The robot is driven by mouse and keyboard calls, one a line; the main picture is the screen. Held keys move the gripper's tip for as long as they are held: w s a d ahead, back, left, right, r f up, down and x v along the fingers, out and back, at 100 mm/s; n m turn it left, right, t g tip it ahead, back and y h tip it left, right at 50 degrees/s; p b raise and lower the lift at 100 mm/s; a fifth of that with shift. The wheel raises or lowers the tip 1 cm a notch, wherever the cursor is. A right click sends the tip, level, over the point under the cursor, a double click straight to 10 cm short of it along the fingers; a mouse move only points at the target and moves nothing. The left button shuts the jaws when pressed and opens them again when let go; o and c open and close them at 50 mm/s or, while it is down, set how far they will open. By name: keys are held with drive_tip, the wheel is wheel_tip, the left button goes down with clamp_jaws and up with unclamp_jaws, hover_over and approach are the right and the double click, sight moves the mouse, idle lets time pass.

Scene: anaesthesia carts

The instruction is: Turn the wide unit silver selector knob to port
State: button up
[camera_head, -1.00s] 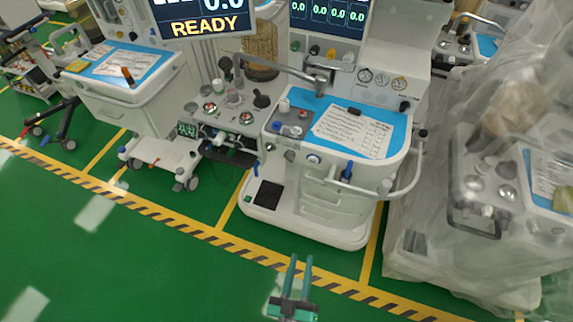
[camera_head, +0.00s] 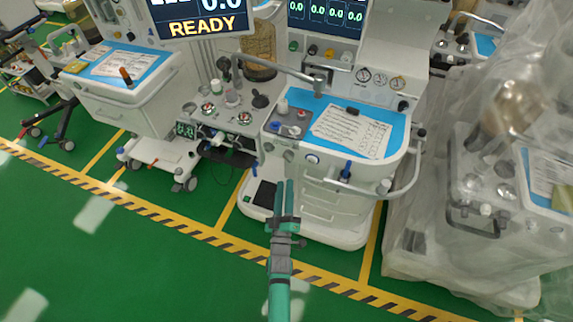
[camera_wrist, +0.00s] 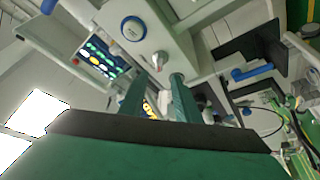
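The wide unit (camera_head: 322,205) is the white cart with a broad blue work top in the middle of the head view. A small silver knob (camera_wrist: 158,60) sits on its front panel beside a blue-ringed round dial (camera_wrist: 133,28). In the head view the knob (camera_head: 289,155) is small, and its pointing direction cannot be read. My gripper (camera_head: 283,182) has two green fingers, parallel with a gap between them, empty. It is in front of the panel, below the knob. In the wrist view my gripper (camera_wrist: 157,92) shows the knob beyond the gap, apart from the fingers.
A white rail (camera_head: 365,190) with a blue clip curves around the cart's right front. A blue-handled lever (camera_wrist: 250,72) is right of the knob in the wrist view. A plastic-covered unit (camera_head: 480,210) stands right. Green floor (camera_head: 150,265) in front is free.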

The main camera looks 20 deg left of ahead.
sight(287, 160)
drive_tip(key=x, duration=0.9)
clamp_jaws()
